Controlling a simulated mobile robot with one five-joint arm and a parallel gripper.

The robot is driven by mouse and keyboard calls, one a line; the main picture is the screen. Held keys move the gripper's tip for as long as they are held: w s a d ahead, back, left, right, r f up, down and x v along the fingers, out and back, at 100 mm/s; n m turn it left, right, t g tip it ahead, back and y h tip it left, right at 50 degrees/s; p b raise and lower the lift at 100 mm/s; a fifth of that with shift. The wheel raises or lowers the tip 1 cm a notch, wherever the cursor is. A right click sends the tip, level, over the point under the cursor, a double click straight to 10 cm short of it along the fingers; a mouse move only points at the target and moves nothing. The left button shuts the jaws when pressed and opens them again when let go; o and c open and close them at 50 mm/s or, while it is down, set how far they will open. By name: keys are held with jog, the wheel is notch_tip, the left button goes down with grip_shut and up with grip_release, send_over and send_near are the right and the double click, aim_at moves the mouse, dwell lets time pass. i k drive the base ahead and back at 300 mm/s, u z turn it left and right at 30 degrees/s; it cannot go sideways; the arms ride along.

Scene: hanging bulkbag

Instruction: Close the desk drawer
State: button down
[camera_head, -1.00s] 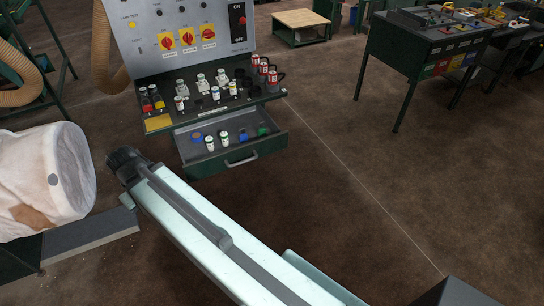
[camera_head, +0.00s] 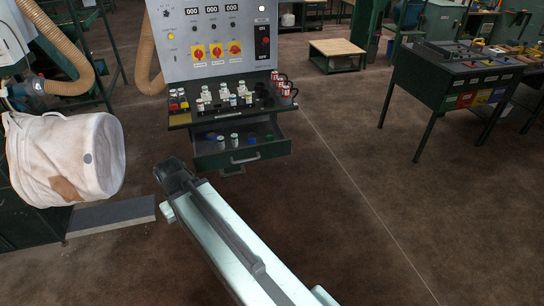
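The desk drawer (camera_head: 270,152) sticks out open below the control desk (camera_head: 182,126). Its green front has a grey handle (camera_head: 245,159), and several small bottles and caps stand inside. My gripper (camera_head: 172,176) is at the dark far end of my pale arm, in front of the desk and to the lower left of the drawer in the picture. It appears apart from the drawer. Its fingers are too dark and small to show whether they are open or shut.
A white bulk bag (camera_head: 55,155) hangs at the left, above a grey slab (camera_head: 112,214). Several bottles stand on the control desk's top. A dark green workbench (camera_head: 445,78) stands at the right. The brown floor (camera_head: 400,210) between is clear.

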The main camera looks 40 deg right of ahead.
aim_at(209, 156)
jog(key=z, duration=0.1)
jog(key=i, duration=0.9)
jog(key=u, duration=0.05)
